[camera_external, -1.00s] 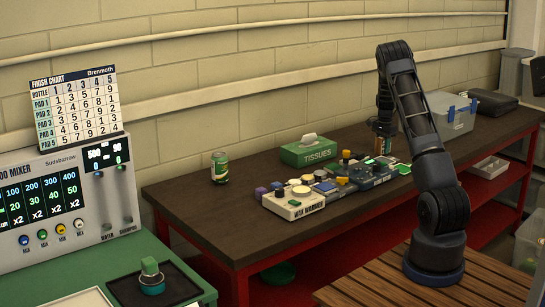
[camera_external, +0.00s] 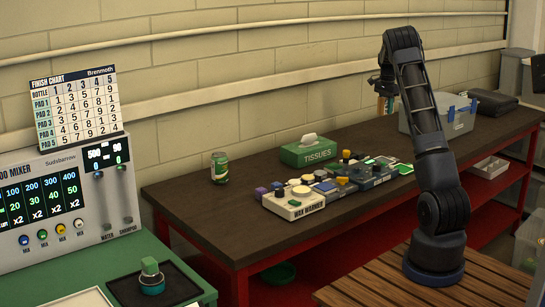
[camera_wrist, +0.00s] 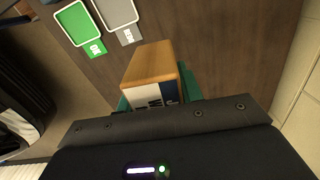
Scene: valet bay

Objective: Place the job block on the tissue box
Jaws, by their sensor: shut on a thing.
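My gripper (camera_external: 385,90) is shut on the job block (camera_wrist: 151,64), which has a wooden face and a white and dark blue lettered label. In the wrist view the block sits between green finger pads, with its lower part hidden by the gripper body. In the external view the block (camera_external: 385,105) shows small under the gripper, held up above the back of the bench. The green tissue box (camera_external: 318,157), with a white tissue sticking out of its top, stands on the bench to the left of and below my gripper. It does not show in the wrist view.
A cream wax warmer (camera_external: 293,205) and several small coloured blocks crowd the bench in front of the tissue box. A translucent bin (camera_external: 460,117) stands right, behind my arm.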

